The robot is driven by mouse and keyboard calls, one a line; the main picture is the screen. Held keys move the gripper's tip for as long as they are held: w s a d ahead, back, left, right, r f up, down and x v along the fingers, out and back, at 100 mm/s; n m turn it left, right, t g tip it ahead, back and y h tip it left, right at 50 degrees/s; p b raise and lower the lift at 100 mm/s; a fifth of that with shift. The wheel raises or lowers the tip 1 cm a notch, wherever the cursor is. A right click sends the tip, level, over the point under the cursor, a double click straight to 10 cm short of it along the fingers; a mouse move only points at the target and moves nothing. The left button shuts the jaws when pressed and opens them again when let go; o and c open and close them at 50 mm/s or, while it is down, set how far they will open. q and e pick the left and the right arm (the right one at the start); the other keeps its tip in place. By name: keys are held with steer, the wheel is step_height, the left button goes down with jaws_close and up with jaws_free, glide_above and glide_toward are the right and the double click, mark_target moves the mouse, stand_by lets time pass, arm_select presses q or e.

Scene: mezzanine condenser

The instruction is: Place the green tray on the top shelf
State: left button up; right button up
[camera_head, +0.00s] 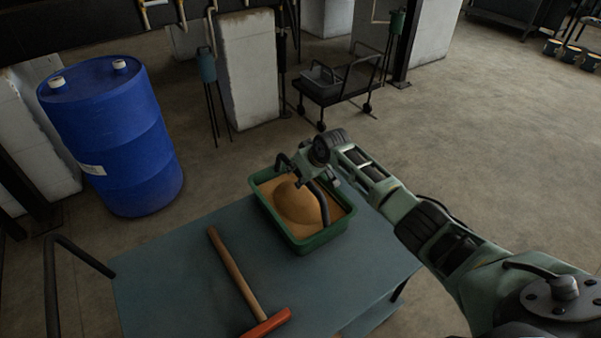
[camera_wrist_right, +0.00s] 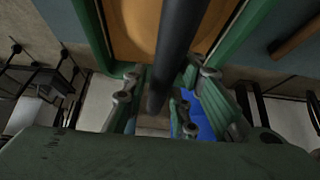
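The green tray (camera_head: 318,241) holds a mound of tan, sand-like material and rests on the grey-blue top (camera_head: 180,285) of a cart or table. A dark arched handle (camera_head: 322,203) rises over the tray. My right gripper (camera_head: 308,168) is at the upper part of this handle. In the right wrist view, the handle (camera_wrist_right: 179,50) runs down between the gripper's fingers (camera_wrist_right: 160,100), which look spread with gaps beside it. The tray's green wall (camera_wrist_right: 87,32) shows behind. Contact with the handle cannot be judged. My left gripper is out of view.
A hammer (camera_head: 234,270) with a wooden handle and red head lies left of the tray on the same top. A blue barrel (camera_head: 115,140) stands on the floor at left. A wheeled trolley (camera_head: 340,85) stands behind. Open floor lies to the right.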

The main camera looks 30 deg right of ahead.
steer(key=shift+o, duration=1)
steer(key=shift+r, duration=0.1)
steer(key=shift+s+r, duration=0.15)
steer(key=shift+r, duration=0.05)
steer(key=v, duration=1.1)
steer(key=shift+s+d+r, duration=0.1)
steer(key=shift+r, duration=0.1)
